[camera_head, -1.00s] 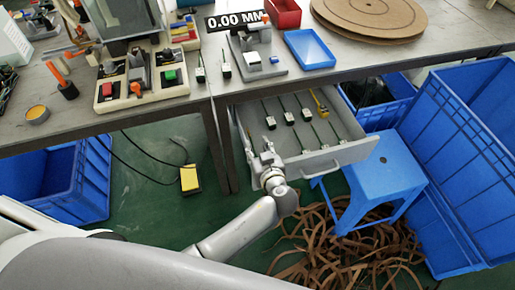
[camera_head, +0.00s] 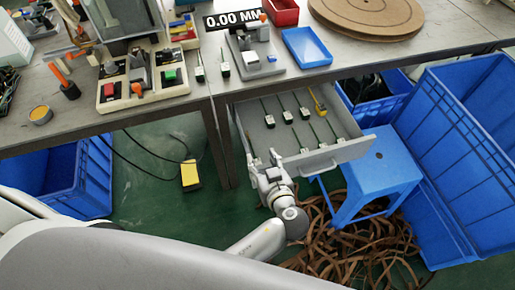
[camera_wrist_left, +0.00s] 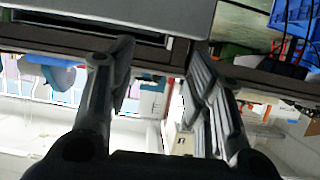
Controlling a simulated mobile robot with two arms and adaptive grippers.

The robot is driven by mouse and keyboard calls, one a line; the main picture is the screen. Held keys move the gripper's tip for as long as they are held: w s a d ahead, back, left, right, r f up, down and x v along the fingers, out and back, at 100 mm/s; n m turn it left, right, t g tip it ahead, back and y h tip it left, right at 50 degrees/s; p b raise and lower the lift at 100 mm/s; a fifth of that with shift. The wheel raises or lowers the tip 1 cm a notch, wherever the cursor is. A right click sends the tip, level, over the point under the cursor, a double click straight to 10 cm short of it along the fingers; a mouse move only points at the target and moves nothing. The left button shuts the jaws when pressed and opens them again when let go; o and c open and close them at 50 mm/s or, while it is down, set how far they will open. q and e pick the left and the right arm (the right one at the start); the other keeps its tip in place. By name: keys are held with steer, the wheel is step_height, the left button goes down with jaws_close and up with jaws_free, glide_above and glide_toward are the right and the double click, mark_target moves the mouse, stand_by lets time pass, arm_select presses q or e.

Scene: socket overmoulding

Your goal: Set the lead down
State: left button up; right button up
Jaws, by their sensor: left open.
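My left gripper (camera_head: 266,163) is open at the left front corner of the grey drawer (camera_head: 352,150). In the left wrist view its two fingers (camera_wrist_left: 165,85) stand wide apart with nothing between them. Several leads with pale plugs and dark cables lie in the drawer: one at the back left (camera_head: 269,121), one beside it (camera_head: 288,117), and one further right (camera_head: 304,113). Smaller plugs show in its front row (camera_head: 304,150). A plug (camera_head: 256,160) lies close to my gripper at the front left, partly hidden. My right gripper is out of view.
A yellow item (camera_head: 318,104) lies in the drawer's back right. A blue stool (camera_head: 378,172) stands at the drawer's right front, above brown strips (camera_head: 340,245). A large blue crate (camera_head: 460,150) is at right. The workbench (camera_head: 180,112) overhangs the drawer.

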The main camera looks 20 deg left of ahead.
arm_select(q)
steer(key=v, duration=0.3)
steer(key=shift+s+d+r, duration=0.2)
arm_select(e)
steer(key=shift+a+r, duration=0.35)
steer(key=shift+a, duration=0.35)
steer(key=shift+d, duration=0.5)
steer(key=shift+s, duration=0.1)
